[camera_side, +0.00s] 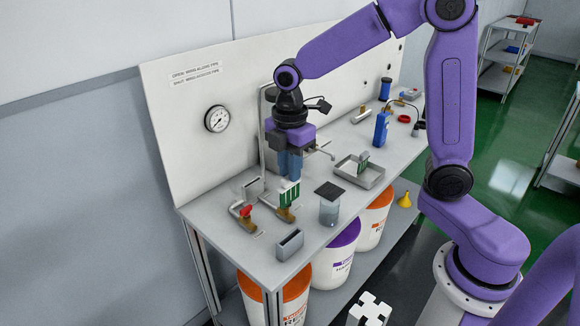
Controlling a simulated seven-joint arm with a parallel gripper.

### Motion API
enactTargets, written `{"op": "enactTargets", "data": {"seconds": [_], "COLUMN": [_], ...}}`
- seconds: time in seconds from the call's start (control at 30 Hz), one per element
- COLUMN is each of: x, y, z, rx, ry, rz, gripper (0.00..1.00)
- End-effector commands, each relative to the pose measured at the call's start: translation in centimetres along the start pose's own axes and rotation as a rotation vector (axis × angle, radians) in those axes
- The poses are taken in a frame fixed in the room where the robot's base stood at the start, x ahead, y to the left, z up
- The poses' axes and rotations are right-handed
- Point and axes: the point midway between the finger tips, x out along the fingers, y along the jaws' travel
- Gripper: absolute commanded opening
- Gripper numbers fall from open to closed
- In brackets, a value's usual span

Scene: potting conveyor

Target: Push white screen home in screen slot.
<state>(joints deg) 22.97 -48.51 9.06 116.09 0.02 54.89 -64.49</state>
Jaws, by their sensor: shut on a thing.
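My gripper (290,176) points down over the front left of the bench, with its blue fingers shut on the top of a small upright panel. This panel, green and white, looks like the white screen (289,193). Its lower edge meets a brass pipe fitting (285,214) on the bench, which seems to be where the screen slot is. I cannot tell how deep the screen sits in it.
A red-handled valve (246,211) stands left of the screen, and a grey slotted holder (289,246) stands in front. A lidded beaker (329,209) is close on the right. A metal tray (345,175) holds a green piece. A gauge (217,119) is on the back panel.

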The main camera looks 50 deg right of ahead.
Motion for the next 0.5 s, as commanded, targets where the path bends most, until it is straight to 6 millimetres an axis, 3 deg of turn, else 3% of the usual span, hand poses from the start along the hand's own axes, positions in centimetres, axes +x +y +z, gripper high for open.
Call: {"op": "enactTargets", "data": {"seconds": [0.13,0.23,0.5], "x": [0.0,0.0,0.4], "y": [1.1,3.1,11.2], "z": [-0.1,-0.1,1.0], "rx": [0.000,0.003,0.005], "ry": [0.000,0.000,0.000], "rz": [0.001,-0.001,0.000], "gripper": [0.00,0.00,0.00]}}
